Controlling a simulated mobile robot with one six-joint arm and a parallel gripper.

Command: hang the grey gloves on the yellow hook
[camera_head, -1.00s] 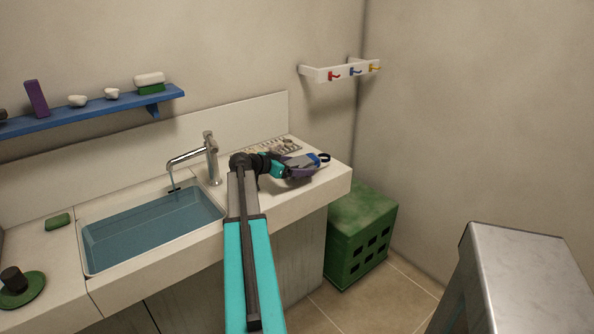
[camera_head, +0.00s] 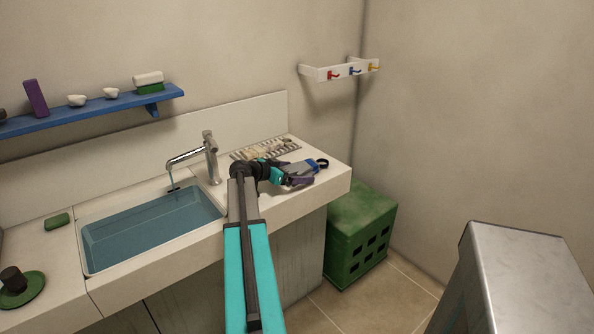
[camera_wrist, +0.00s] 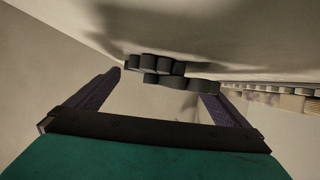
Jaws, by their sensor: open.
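The grey gloves (camera_head: 298,164) lie at the right end of the counter, with a blue cuff and a dark loop at their right end. My gripper (camera_head: 291,172) is open beside them, its purple fingers apart and partly overlapping them in the head view. In the wrist view, the gloves' rounded grey fingers (camera_wrist: 165,72) show ahead of and between the two spread purple fingers of my gripper (camera_wrist: 160,96). I cannot tell whether they touch. The yellow hook (camera_head: 374,67) is the rightmost on the white wall rack (camera_head: 340,73) and looks empty.
Red (camera_head: 332,75) and blue (camera_head: 354,71) hooks share the rack. A drying mat (camera_head: 268,149) lies behind my gripper. The tap (camera_head: 208,158) and filled sink (camera_head: 150,228) are left. A green crate (camera_head: 358,235) stands on the floor right of the counter.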

